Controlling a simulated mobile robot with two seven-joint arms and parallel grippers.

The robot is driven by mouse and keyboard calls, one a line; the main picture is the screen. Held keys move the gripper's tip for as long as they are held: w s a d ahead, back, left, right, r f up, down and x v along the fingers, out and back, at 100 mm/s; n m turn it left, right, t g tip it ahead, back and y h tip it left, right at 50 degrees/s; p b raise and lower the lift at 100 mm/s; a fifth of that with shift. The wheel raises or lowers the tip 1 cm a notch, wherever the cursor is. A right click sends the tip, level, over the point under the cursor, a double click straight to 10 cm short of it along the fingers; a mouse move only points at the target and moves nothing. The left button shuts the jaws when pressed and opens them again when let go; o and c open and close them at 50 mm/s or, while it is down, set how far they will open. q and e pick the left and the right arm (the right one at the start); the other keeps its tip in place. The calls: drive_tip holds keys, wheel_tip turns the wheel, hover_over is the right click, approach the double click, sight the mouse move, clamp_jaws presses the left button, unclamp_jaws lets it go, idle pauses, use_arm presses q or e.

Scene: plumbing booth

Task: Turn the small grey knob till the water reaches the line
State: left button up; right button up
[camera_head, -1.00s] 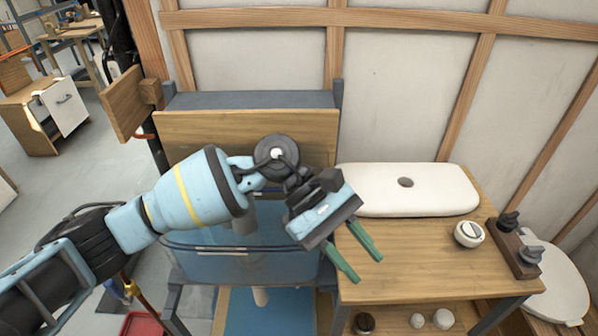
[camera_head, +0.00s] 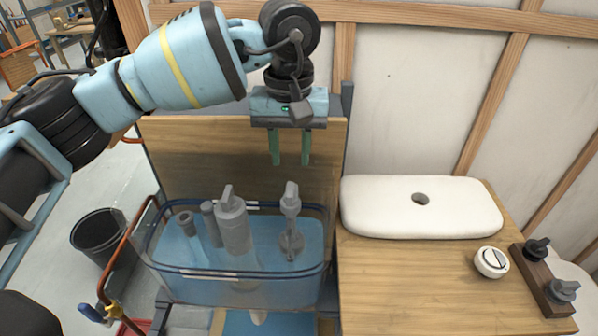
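A clear tank (camera_head: 180,282) holds blue water (camera_head: 265,235) and stands at the left of the wooden table. A thin grey fitting (camera_head: 291,215) with a small grey knob (camera_head: 291,190) on top rises in its right part. A thicker grey fitting (camera_head: 232,225) stands to its left, also with a narrow grey top. I cannot make out a water line mark. My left gripper (camera_head: 290,163) points down above the thin fitting, in front of the wooden backboard. Its green fingers are apart with nothing between them. My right gripper is not in view.
A white tank lid (camera_head: 420,222) with a hole lies on the wooden table (camera_head: 400,290). A round white button (camera_head: 491,262) and a wooden block (camera_head: 540,280) with two dark knobs are at the right. A black bucket (camera_head: 100,237) stands on the floor left. The table's front is clear.

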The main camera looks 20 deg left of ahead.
sight(290, 190)
use_arm(q)
drive_tip(key=shift+s+r, duration=0.15)
drive_tip(key=shift+s, duration=0.35)
drive_tip(key=shift+f, duration=0.5)
wheel_tip(290, 190, down, 7)
drive_tip(key=shift+w+r, duration=0.1)
drive_tip(key=shift+r, duration=0.05)
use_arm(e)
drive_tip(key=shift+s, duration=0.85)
use_arm(q)
drive_tip(key=c, duration=0.7)
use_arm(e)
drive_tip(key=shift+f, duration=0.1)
use_arm(q)
drive_tip(key=shift+n, duration=0.3)
